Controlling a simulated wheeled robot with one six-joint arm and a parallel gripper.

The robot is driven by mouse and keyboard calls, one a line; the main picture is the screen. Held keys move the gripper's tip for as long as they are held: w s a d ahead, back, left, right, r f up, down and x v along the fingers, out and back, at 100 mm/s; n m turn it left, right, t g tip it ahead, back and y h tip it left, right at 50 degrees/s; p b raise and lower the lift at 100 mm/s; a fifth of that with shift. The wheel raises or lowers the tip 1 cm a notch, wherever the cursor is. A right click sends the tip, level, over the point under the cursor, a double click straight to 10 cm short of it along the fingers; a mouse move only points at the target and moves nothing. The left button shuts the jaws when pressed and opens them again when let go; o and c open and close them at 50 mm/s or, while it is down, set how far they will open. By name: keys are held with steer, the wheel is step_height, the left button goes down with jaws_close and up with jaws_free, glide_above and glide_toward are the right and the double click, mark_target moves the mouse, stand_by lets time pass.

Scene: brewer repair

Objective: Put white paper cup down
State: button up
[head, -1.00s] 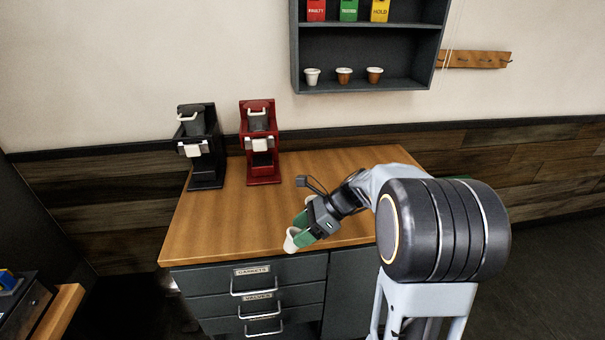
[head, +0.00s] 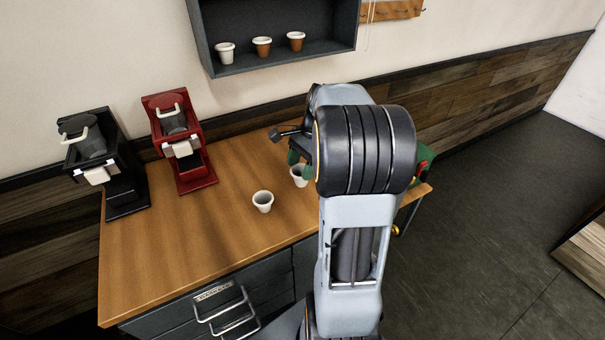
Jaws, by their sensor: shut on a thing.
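My gripper (head: 301,167) has green fingers and is shut on a white paper cup (head: 298,177). The cup is upright, at or just above the wooden counter; I cannot tell whether it touches. My arm hides its right side. A second white cup (head: 263,202) stands upright on the counter (head: 190,245), to the left of and nearer than the held one, apart from it.
A black brewer (head: 105,165) and a red brewer (head: 181,145) stand at the back left of the counter. A wall shelf (head: 285,62) above holds one white and two brown cups. A green and red object (head: 423,160) shows partly behind my arm. The counter's front left is clear.

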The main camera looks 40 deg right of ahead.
steer(key=shift+w+d+f+p, duration=0.2)
steer(key=shift+w+d+f, duration=0.3)
steer(key=shift+f, duration=0.9)
steer(key=shift+w+d+f+p, duration=0.25)
steer(key=shift+d+f, duration=0.4)
steer(key=shift+f, duration=0.75)
steer(key=shift+w+d+f+p, duration=0.1)
steer(key=shift+w+d+f, duration=0.45)
steer(key=shift+f, duration=0.85)
steer(key=o, duration=0.9)
steer(key=shift+s, duration=0.1)
steer(key=shift+r, duration=0.1)
